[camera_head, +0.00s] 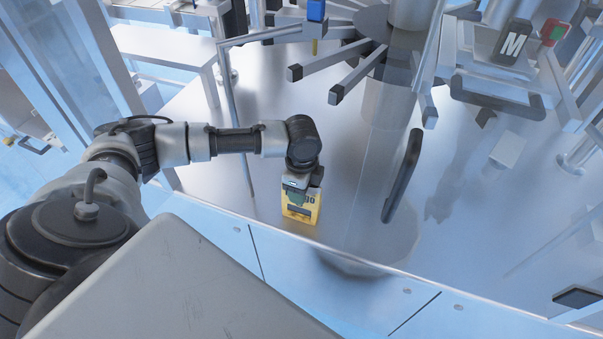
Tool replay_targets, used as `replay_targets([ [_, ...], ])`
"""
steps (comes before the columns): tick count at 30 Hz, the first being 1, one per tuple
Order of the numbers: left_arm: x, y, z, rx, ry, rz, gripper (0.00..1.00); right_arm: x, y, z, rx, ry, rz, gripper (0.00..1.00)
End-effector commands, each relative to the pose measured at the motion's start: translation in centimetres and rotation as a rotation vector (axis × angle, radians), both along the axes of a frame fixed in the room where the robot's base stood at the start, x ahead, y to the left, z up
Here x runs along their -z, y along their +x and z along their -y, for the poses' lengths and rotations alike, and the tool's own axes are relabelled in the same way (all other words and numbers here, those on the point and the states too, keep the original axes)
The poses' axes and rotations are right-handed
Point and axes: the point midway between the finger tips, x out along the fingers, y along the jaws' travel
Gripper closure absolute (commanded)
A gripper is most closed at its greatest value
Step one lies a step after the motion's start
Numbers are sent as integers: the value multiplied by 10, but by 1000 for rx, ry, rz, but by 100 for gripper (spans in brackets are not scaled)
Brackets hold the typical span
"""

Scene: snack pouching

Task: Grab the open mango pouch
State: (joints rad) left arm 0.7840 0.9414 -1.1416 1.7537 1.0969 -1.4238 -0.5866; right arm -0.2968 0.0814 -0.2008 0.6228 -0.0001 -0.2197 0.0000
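The mango pouch (302,213) is yellow with dark lettering and stands upright near the front edge of the metal table (225,180). My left gripper (297,198) reaches in from the left and is at the pouch's upper part, in front of its face. The gripper covers part of the lettering and the pouch's top, so the opening is hard to see. The fingers are small and partly merged with the pouch, so I cannot tell whether they are closed on it. My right gripper is not in view.
A machine with a central column and radiating arms (360,75) stands behind the pouch. A black upright handle (402,175) is to the right of the pouch. The table left of the pouch is clear.

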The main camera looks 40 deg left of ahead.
Motion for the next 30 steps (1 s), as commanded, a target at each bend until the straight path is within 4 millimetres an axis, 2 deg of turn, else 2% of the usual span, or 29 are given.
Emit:
replay_targets([
  [6,1,0,0,0,0,0,52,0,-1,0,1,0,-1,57],
  [15,0,0,0,0,0,0,98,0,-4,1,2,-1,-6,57],
  [16,0,0,0,0,0,0,100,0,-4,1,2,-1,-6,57],
  [26,-2,0,0,0,-1,1,100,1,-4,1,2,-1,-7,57],
  [30,-17,1,0,0,-1,4,100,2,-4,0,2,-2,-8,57],
])
